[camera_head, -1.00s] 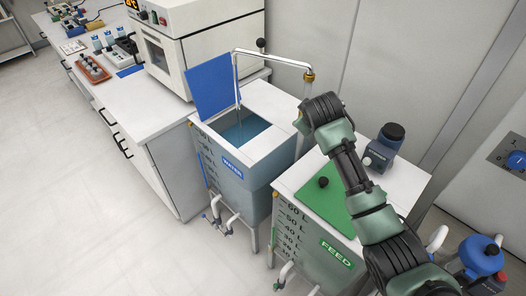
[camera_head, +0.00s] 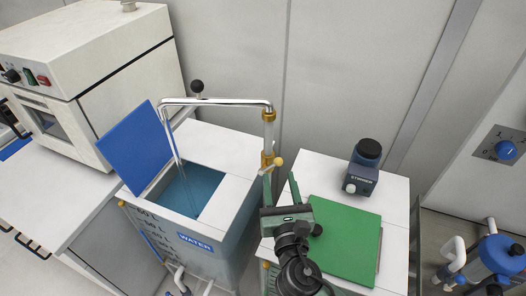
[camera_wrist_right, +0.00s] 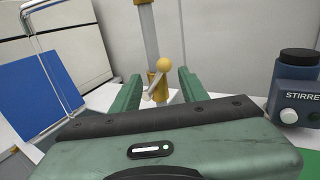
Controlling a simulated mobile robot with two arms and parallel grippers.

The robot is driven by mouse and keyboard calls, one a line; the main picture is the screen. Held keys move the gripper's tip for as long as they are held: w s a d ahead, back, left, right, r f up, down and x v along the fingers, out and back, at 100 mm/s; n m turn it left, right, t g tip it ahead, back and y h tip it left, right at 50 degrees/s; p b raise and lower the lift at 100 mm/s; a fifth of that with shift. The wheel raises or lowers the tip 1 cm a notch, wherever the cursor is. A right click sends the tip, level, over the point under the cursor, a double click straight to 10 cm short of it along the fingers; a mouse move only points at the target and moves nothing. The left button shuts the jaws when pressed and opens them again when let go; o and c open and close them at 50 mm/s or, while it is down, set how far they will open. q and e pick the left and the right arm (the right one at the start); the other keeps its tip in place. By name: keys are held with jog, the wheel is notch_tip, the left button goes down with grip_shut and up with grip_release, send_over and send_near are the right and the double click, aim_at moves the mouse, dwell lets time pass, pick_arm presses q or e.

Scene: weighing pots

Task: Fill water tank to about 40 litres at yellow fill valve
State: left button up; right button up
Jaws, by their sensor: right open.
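The water tank (camera_head: 228,243) has a blue label and a litre scale on its front. Its blue lid (camera_head: 148,150) is open and tilted up, and blue water (camera_head: 195,188) shows inside. The exact level cannot be read. A metal spout (camera_head: 215,102) hangs over the opening, with a thin streak below its end. The yellow fill valve (camera_head: 267,160), with a ball-ended lever, sits on the standpipe behind the tank's right edge. My right gripper (camera_head: 281,187) is open just in front of it. In the wrist view, the valve's yellow knob (camera_wrist_right: 163,64) appears between the open fingers (camera_wrist_right: 160,84); contact cannot be told.
The feed tank's green lid (camera_head: 343,240) lies to the right of my gripper. A blue stirrer (camera_head: 362,168) stands behind it. A white oven (camera_head: 95,80) stands on the bench at left. A wall panel with a blue knob (camera_head: 505,150) is at far right.

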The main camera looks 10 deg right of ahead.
aim_at(279, 165)
jog(key=shift+w+d+r, duration=0.15)
jog(key=shift+w+r, duration=0.05)
jog(key=shift+r, duration=0.05)
jog(key=w, duration=0.1)
jog(key=w+d+p, duration=0.1)
jog(key=w, duration=0.1)
jog(key=shift+w+r, duration=0.1)
jog(key=shift+r, duration=0.1)
jog(key=w, duration=0.3)
jog(key=shift+f+p, duration=0.25)
jog(key=shift+p, duration=0.05)
grip_shut()
pick_arm(q)
jog(key=shift+s+d+r, duration=0.25)
jog(key=shift+s+r, duration=0.15)
jog(key=shift+r, duration=0.05)
jog(key=shift+s+d+r, duration=0.2)
jog(key=shift+s+r, duration=0.2)
jog(key=shift+r, duration=0.05)
pick_arm(e)
jog(key=shift+f, duration=0.1)
